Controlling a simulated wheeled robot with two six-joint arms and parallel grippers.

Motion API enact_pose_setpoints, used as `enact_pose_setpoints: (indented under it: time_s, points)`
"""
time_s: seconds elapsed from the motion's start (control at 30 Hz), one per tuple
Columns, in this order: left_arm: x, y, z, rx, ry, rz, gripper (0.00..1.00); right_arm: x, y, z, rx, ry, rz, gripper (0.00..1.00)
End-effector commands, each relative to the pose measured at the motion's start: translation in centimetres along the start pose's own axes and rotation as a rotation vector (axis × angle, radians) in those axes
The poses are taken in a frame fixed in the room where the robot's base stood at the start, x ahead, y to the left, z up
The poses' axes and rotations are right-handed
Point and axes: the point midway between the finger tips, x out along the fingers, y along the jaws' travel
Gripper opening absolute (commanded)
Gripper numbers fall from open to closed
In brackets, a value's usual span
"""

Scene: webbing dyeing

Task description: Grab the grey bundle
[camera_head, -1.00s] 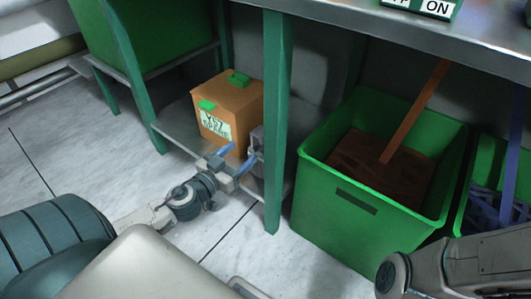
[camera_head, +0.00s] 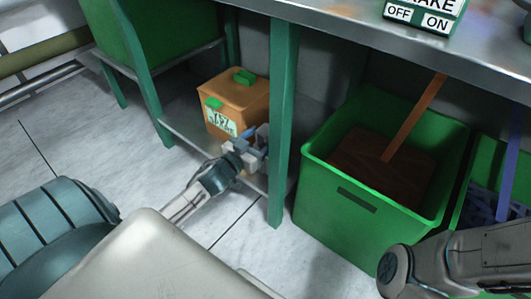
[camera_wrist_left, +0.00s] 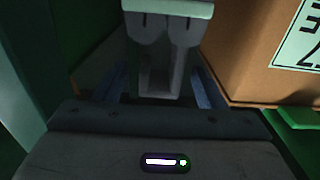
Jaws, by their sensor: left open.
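The grey bundle (camera_wrist_left: 168,55) stands upright in the middle of the left wrist view, with a pale band across its top. In the head view the bundle (camera_head: 262,138) shows on the low shelf, partly covered by my gripper and close to a green table leg. My left gripper (camera_head: 252,146) reaches in from the front and is open. In the wrist view its blue fingers (camera_wrist_left: 160,92) are on either side of the bundle's lower part; I cannot tell whether they touch it. My right gripper is out of view; only part of my right arm shows.
A cardboard box (camera_head: 240,98) with green tabs sits beside the bundle on the shelf (camera_head: 183,122). A green table leg (camera_head: 282,130) rises just right of the gripper. A green bin (camera_head: 345,220) with brown content stands further right. The steel worktop (camera_head: 340,22) overhangs.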

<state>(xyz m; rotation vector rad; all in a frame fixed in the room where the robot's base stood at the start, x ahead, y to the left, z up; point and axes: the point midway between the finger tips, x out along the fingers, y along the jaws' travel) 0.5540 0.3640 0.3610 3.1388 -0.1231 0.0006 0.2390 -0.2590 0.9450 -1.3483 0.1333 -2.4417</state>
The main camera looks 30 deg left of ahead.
Motion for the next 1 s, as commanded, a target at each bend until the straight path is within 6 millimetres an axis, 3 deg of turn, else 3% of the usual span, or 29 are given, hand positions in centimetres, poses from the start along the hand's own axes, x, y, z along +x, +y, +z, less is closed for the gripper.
enact_pose_setpoints:
  time_s: [0.3, 0.67, 1.0]
  points:
    - [2.4, 0.0, 0.3, -0.001, 0.002, -0.002, 0.65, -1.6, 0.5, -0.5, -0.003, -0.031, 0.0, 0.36]
    - [2.7, 0.0, 0.1, 0.0, 0.0, 0.0, 0.65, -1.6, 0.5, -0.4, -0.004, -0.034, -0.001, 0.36]
    - [2.7, 0.0, 0.1, 0.0, 0.0, 0.0, 0.0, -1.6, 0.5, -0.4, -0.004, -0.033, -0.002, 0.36]
